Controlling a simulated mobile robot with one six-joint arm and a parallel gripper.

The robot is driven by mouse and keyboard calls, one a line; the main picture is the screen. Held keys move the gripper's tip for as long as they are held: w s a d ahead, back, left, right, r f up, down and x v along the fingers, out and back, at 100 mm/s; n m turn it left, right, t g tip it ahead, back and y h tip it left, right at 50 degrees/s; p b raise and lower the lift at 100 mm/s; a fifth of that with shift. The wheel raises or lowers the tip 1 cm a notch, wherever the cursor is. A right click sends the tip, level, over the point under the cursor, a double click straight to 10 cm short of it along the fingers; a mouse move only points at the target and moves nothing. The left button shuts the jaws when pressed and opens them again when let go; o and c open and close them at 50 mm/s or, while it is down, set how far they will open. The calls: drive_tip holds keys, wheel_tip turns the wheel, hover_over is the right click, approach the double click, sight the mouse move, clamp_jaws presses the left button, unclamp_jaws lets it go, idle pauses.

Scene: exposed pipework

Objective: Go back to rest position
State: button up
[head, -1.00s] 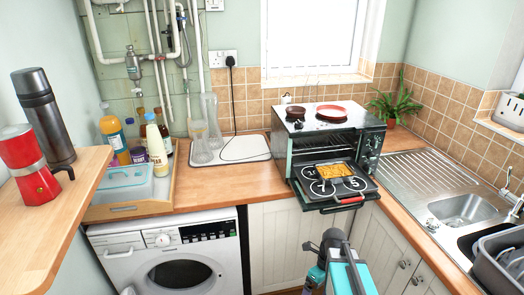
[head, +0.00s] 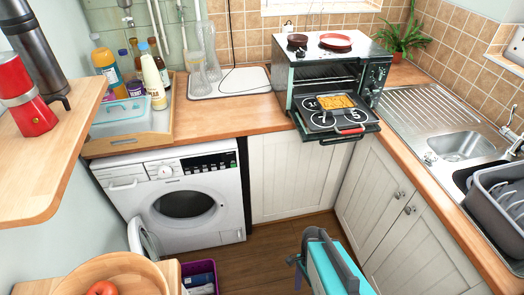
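My arm (head: 328,262), teal and dark grey, rises from the bottom edge in the head view, right of centre. It is over the floor, in front of the white cupboards and apart from them. I cannot make out any gripper fingers, and nothing held shows. The toaster oven (head: 335,85) stands on the worktop with its door down. A dish of orange-yellow food (head: 334,101) is on the tray.
A washing machine (head: 183,200) has its round door swung open at the left. A wooden shelf (head: 55,150) holds a red moka pot (head: 32,115) and a flask. A wooden bowl (head: 75,280) and a purple crate (head: 199,279) are low at front left. Bare floor (head: 262,262) lies between.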

drive_tip(key=f+n, duration=0.1)
drive_tip(key=n, duration=0.4)
drive_tip(key=s+f+n, duration=0.1)
drive_tip(key=n, duration=0.4)
drive_tip(key=s+d+f+n, duration=0.1)
drive_tip(key=n, duration=0.4)
drive_tip(key=shift+s+d+f+t+h, duration=0.1)
drive_tip(key=shift+s+f+t+h, duration=0.05)
drive_tip(key=shift+s+t+h, duration=0.15)
